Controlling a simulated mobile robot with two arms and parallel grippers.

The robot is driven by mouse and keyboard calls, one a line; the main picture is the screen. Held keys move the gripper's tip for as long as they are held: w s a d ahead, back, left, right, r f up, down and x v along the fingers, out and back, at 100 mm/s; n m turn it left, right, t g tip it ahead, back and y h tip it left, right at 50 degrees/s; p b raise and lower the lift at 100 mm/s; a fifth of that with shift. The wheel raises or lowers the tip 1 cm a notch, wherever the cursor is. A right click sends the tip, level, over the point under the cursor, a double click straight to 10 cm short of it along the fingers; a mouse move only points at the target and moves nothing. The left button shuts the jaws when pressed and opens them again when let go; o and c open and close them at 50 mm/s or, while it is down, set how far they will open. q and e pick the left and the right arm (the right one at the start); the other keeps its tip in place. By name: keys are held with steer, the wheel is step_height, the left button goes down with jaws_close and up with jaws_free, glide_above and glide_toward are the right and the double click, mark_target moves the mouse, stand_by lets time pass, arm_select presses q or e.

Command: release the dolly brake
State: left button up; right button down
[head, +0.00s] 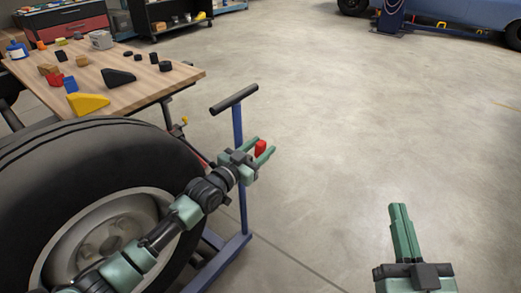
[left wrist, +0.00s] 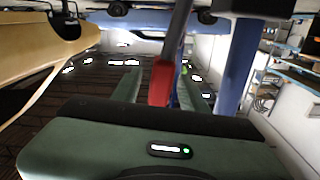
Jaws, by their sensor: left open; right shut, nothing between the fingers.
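The dolly has a blue post (head: 241,190) with a black T-shaped handle (head: 234,99) on top, beside a large tyre (head: 75,165). A red grip (head: 260,148), apparently the brake lever's, shows at my left gripper (head: 263,151) just right of the post. In the left wrist view the red grip (left wrist: 162,82) lies between the two spread green fingers, with a dark shaft (left wrist: 180,32) running from it. The fingers are open around it; whether either touches it I cannot tell. My right gripper (head: 399,210) is shut and empty, over bare floor at lower right.
A wooden table (head: 150,85) with several small blocks and wedges stands at upper left, behind the tyre. A dark shelf unit (head: 170,18) is beyond it. A blue vehicle (head: 460,15) stands at upper right. The concrete floor (head: 350,110) between is clear.

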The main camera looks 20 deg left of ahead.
arm_select(q)
jaws_close()
stand_by(1.5)
